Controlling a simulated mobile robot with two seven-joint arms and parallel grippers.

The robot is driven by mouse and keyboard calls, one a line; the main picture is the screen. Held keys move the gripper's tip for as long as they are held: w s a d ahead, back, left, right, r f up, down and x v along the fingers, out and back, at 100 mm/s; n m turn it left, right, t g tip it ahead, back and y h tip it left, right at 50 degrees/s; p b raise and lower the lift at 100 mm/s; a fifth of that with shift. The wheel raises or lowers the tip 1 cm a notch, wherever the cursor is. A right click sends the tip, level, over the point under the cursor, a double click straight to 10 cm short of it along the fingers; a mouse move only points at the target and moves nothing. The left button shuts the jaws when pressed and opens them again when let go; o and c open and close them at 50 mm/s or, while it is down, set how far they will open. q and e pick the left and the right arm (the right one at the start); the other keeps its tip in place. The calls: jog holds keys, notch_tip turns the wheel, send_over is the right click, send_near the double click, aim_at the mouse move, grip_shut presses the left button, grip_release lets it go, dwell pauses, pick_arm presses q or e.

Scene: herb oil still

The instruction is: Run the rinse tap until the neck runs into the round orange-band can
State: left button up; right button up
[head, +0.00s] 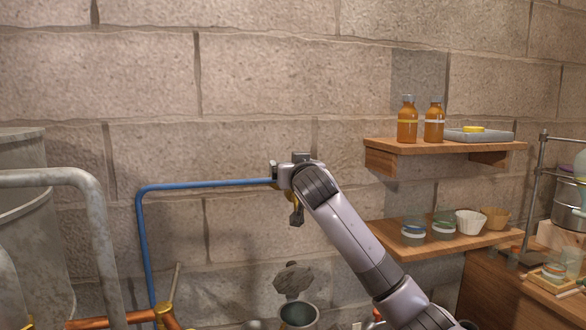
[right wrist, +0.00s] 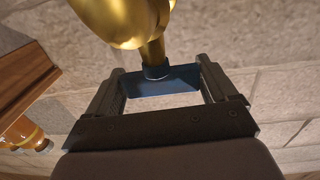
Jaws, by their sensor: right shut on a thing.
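The tap hangs at the end of a blue pipe (head: 215,184) on the stone wall; its brass part and dark spout (head: 296,215) show just below my right gripper (head: 286,176). In the right wrist view the brass tap body (right wrist: 125,20) fills the top, with its stem reaching a blue handle (right wrist: 165,80) between my fingers. My right gripper (right wrist: 160,88) is shut on this blue handle. An open round can (head: 298,315) stands below the tap, cut by the bottom edge; no orange band shows on it. I cannot tell whether water runs. My left gripper is not in view.
A large grey metal vessel (head: 35,240) and a thick grey pipe (head: 95,215) stand at left, with copper piping (head: 110,322) below. Right of my arm, an upper shelf (head: 440,147) bears amber bottles and a tray; a lower shelf (head: 455,241) bears jars and cups.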

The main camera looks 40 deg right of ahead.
jog(key=shift+a, duration=0.1)
jog(key=o, duration=0.8)
jog(key=shift+o, duration=0.2)
jog(key=shift+s, duration=0.1)
jog(key=b+v, duration=0.1)
jog(key=v, duration=0.4)
jog(key=shift+s+a, duration=0.15)
jog(key=shift+a, duration=0.1)
jog(key=shift+v, duration=0.8)
